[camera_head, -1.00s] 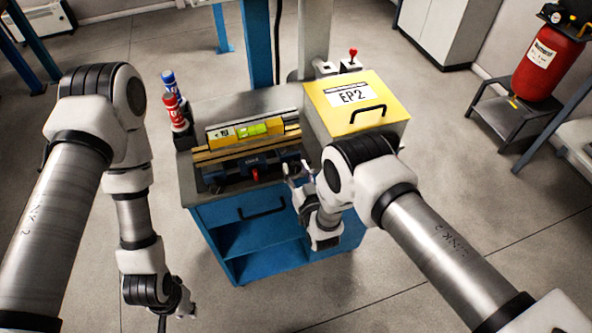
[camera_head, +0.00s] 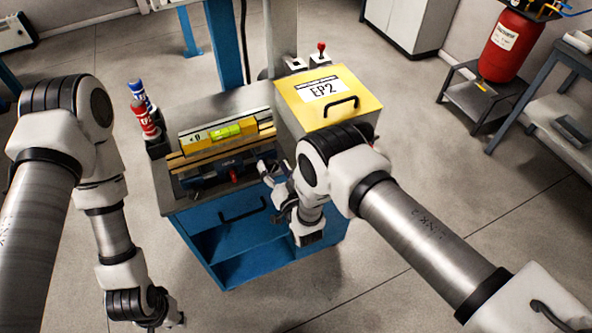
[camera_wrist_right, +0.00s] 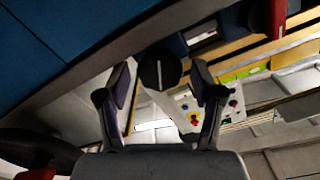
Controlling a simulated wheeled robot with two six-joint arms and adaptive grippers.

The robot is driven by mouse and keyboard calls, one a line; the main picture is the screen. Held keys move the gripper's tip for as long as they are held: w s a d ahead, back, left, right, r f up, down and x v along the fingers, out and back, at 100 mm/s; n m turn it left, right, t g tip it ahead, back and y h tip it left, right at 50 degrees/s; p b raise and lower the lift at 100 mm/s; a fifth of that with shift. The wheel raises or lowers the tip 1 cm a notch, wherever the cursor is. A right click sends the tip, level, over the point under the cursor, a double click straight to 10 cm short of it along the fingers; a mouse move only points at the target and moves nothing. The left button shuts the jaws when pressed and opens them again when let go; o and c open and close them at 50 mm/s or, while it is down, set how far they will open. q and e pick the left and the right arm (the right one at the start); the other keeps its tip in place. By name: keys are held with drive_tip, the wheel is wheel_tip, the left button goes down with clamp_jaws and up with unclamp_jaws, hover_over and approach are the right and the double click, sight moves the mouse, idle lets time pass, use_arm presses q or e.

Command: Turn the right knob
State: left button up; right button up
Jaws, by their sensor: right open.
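A round black knob (camera_wrist_right: 160,69) with a white line shows in the right wrist view, between the tips of my right gripper (camera_wrist_right: 160,84). The fingers stand apart on either side of it, open; I cannot tell whether either touches it. In the head view my right gripper (camera_head: 268,176) is at the front of the workbench, below the yellow-lidded EP2 box (camera_head: 352,82); the knob is hidden there. My left gripper (camera_head: 168,313) hangs low at the left, away from the bench, its jaw opening unclear.
The blue workbench (camera_head: 205,228) carries a vise (camera_head: 205,176), a yellow level (camera_head: 222,132) and two spray cans (camera_head: 143,110). A panel with coloured buttons (camera_wrist_right: 205,117) shows beyond the fingers in the wrist view. A red tank (camera_head: 511,45) stands at the right. Floor in front is clear.

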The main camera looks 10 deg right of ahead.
drive_tip(key=n, duration=0.4)
drive_tip(key=shift+a+n+p, duration=0.1)
drive_tip(key=shift+n+p, duration=0.2)
drive_tip(key=shift+n, duration=0.1)
drive_tip(key=s+d+n+p, duration=0.1)
drive_tip(key=s+d+p, duration=0.1)
drive_tip(key=s, duration=0.5)
drive_tip(key=s+d+f+m+g+h+b, duration=0.1)
drive_tip(key=s+d+f+g+h+b, duration=0.1)
drive_tip(key=s+d+f+g+b, duration=0.2)
drive_tip(key=s+d+f+m+g+h+b, duration=0.1)
drive_tip(key=s+d+f+g+h+b, duration=0.2)
drive_tip(key=s+d+f, duration=0.8)
drive_tip(key=d+g+b, duration=0.2)
drive_tip(key=d+g, duration=0.2)
drive_tip(key=shift+d+f+m, duration=0.2)
drive_tip(key=shift+f+m, duration=0.1)
drive_tip(key=shift+f, duration=0.05)
